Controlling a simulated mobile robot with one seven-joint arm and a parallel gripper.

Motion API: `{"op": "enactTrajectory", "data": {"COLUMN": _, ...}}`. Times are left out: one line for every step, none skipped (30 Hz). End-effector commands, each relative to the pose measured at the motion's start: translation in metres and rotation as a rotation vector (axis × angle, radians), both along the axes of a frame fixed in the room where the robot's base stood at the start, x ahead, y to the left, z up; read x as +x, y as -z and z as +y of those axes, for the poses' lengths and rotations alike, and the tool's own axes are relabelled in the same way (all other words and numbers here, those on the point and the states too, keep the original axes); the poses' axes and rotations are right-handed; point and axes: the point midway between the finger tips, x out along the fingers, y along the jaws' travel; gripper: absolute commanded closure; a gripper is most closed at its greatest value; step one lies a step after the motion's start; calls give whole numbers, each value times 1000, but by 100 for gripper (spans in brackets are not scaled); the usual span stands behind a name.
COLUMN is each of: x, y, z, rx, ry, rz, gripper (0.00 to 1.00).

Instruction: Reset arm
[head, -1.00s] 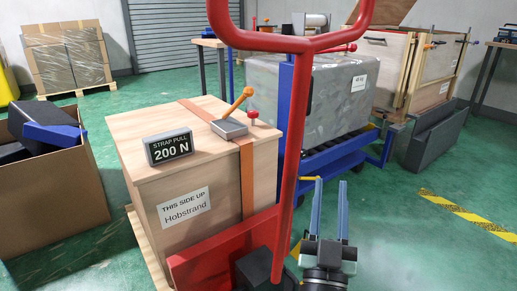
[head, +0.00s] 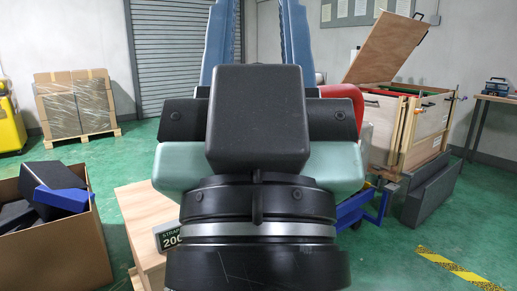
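My gripper (head: 259,30) fills the middle of the head view, raised close to the camera and pointing up. Its two blue fingers stand apart with a clear gap, and nothing shows between them. Their tips reach the top edge of the picture. My gripper and wrist hide much of the scene behind them. The wooden crate (head: 140,205) with the strap-pull display (head: 168,236) shows only in part at lower left. Its strap and the tool on its top are hidden.
An open cardboard box (head: 60,240) with black and blue items stands at left. Wrapped cartons (head: 75,105) sit on a pallet behind. A wooden crate with a raised lid (head: 385,50) stands at right. Green floor is clear at right, with yellow-black tape (head: 455,270).

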Motion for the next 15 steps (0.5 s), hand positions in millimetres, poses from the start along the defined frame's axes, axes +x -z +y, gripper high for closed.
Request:
{"op": "enactTrajectory", "data": {"x": 0, "y": -33, "z": 0, "rx": 0, "ry": 0, "rz": 0, "gripper": 66}}
{"op": "enactTrajectory", "data": {"x": 0, "y": -42, "z": 0, "rx": 0, "ry": 0, "rz": 0, "gripper": 66}}
{"op": "enactTrajectory", "data": {"x": 0, "y": -54, "z": 0, "rx": 0, "ry": 0, "rz": 1, "gripper": 66}}
{"op": "enactTrajectory", "data": {"x": 0, "y": -63, "z": 0, "rx": 0, "ry": 0, "rz": 1, "gripper": 66}}
{"op": "enactTrajectory", "data": {"x": 0, "y": -72, "z": 0, "rx": 0, "ry": 0, "rz": 1, "gripper": 66}}
{"op": "enactTrajectory", "data": {"x": 0, "y": -84, "z": 0, "rx": 0, "ry": 0, "rz": 1, "gripper": 66}}
{"op": "enactTrajectory", "data": {"x": 0, "y": -93, "z": 0, "rx": 1, "ry": -1, "rz": 1, "gripper": 66}}
{"op": "enactTrajectory", "data": {"x": 1, "y": -102, "z": 0, "rx": 1, "ry": -1, "rz": 1, "gripper": 66}}
{"op": "enactTrajectory", "data": {"x": 1, "y": -115, "z": 0, "rx": 1, "ry": -1, "rz": 1, "gripper": 66}}
{"op": "enactTrajectory", "data": {"x": 1, "y": -124, "z": 0, "rx": 1, "ry": -1, "rz": 1, "gripper": 66}}
{"op": "enactTrajectory", "data": {"x": 0, "y": -133, "z": 0, "rx": 1, "ry": -1, "rz": 1, "gripper": 66}}
{"op": "enactTrajectory", "data": {"x": 1, "y": -145, "z": 0, "rx": 1, "ry": -1, "rz": 1, "gripper": 66}}
{"op": "enactTrajectory", "data": {"x": 1, "y": -154, "z": 0, "rx": 1, "ry": -1, "rz": 1, "gripper": 66}}
{"op": "enactTrajectory", "data": {"x": 0, "y": -163, "z": 0, "rx": 1, "ry": -1, "rz": 1, "gripper": 66}}
{"op": "enactTrajectory", "data": {"x": 1, "y": -175, "z": 0, "rx": 1, "ry": -1, "rz": 1, "gripper": 66}}
